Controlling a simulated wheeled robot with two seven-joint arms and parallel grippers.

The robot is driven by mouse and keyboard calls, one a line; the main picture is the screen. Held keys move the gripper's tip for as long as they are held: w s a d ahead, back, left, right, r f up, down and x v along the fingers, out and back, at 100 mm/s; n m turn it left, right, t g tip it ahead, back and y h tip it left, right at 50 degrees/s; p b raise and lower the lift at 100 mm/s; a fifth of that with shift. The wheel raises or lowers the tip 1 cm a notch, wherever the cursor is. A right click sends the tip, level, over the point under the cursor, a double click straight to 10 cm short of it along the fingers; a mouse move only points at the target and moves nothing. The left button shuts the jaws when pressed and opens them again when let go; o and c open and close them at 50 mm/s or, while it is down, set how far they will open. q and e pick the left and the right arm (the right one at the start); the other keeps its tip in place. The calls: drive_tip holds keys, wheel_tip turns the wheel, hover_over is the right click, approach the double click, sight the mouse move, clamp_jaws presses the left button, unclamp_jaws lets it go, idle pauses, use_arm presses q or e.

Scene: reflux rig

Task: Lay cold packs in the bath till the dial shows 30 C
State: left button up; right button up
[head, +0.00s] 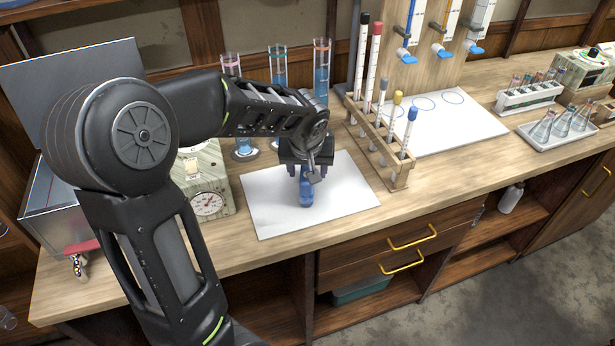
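A small blue object (306,192) is upright over the white sheet (268,212); I cannot tell whether it is a cold pack or whether it touches the sheet. My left gripper (307,174) points down with its fingers at the object's upper part. Whether they grip it is too small to tell. A pale green box with a round white dial (208,204) stands left of the sheet, partly behind my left arm; the reading is too small to make out. An open metal box (52,196) with a raised lid stands at the far left, its inside mostly hidden. My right gripper is out of view.
A wooden rack (398,172) of tubes stands right of the sheet. Tall cylinders (321,66) with blue liquid stand behind my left arm. A white board (455,122), a tube rack (528,98) and a flask tray (562,136) are farther right.

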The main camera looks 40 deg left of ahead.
use_arm(q)
clamp_jaws()
idle(0.4)
